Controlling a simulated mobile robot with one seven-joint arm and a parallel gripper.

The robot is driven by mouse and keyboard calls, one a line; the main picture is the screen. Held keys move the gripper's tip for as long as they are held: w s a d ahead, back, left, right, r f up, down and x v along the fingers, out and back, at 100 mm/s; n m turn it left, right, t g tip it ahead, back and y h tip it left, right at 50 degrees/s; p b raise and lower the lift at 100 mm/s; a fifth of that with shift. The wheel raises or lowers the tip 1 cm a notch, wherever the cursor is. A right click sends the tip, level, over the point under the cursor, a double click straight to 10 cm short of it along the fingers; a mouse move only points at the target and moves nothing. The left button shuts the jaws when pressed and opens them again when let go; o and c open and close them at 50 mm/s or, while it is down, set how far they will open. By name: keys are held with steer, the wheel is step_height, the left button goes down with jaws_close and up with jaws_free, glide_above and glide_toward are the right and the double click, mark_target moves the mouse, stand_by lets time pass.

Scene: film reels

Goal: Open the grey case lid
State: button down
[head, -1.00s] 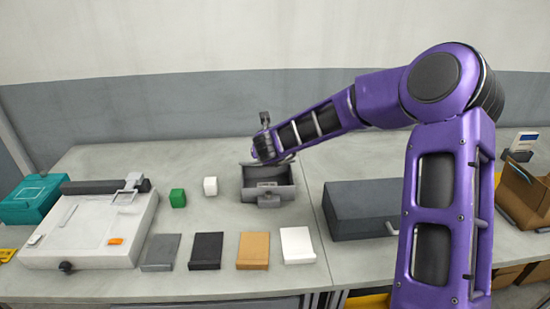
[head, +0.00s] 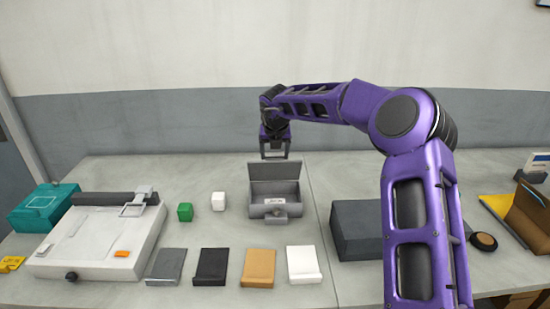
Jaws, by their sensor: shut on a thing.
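The grey case (head: 291,211) stands on the table near the middle, with a pale label and a round latch at its front. Its lid (head: 275,174) stands raised and about upright at the back, so the case is open. My gripper (head: 275,154) is at the lid's top edge, coming down from above and behind, and is shut on the lid. The exact contact at the fingertips is too small to see clearly. The case's floor is mostly hidden by its front wall.
Several flat pieces, including a tan one (head: 259,267), lie in front. A dark grey box (head: 355,232) stands right, partly behind my arm. A white machine (head: 100,240) stands left.

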steer(key=shift+w+r+g, duration=0.1)
steer(key=shift+w+g, duration=1)
steer(key=shift+w, duration=0.25)
jaws_free()
steer(key=shift+r, duration=0.15)
steer(key=v, duration=1.7)
steer(key=shift+w, duration=0.2)
steer(key=shift+r, duration=0.15)
